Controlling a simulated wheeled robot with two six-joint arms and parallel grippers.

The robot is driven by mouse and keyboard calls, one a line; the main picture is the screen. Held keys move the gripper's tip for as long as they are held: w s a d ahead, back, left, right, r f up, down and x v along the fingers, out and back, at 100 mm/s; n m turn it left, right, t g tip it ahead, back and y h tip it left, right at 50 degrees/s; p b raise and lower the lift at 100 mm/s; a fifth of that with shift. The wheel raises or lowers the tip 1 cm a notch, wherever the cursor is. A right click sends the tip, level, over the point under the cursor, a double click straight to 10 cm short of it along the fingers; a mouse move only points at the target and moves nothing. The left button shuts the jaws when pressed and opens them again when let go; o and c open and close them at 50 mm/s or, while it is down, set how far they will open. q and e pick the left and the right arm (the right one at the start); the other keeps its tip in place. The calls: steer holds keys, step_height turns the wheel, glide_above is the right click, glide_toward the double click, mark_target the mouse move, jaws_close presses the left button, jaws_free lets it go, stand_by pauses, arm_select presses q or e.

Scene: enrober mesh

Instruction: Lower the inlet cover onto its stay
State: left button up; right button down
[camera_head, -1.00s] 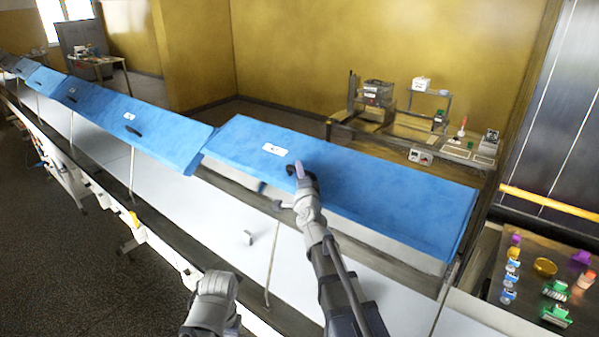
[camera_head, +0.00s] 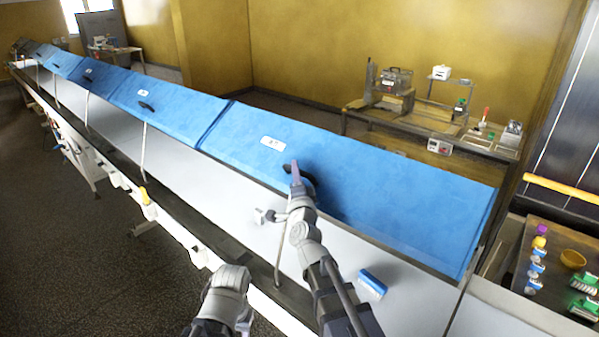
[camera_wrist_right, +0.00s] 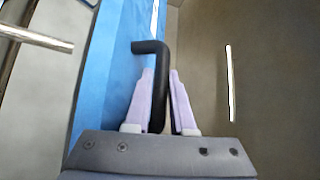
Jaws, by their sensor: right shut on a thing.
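The inlet cover (camera_head: 390,200) is the near, right-most blue panel, with a white label, sloping roughly in line with its neighbours. My right gripper (camera_head: 296,178) is shut on its black handle near the lower edge. In the right wrist view, the pale fingers (camera_wrist_right: 160,105) stand on both sides of the bent black handle (camera_wrist_right: 151,47). A thin metal stay (camera_head: 279,255) rises below the cover, left of my right arm. My right wrist hides its top, so I cannot tell whether the cover touches it. Only my left arm's wrist shows at the bottom; its fingers are hidden.
More blue covers (camera_head: 165,102) on rods run away to the left. A small blue block (camera_head: 372,283) lies on the pale surface right of my arm. A side table (camera_head: 560,235) with small coloured items stands at the right. A bench (camera_head: 420,127) with equipment is behind.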

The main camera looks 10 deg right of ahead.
steer(key=c, duration=1)
jaws_free()
steer(key=shift+c, duration=0.2)
steer(key=shift+s+f, duration=0.15)
steer(key=shift+s, duration=0.35)
arm_select(q)
steer(key=shift+s+a+f+b, duration=0.7)
steer(key=shift+s+a+b, duration=0.05)
steer(key=shift+s, duration=0.1)
arm_select(e)
steer(key=v, duration=0.6)
steer(key=shift+s, duration=0.35)
steer(key=shift+w, duration=0.1)
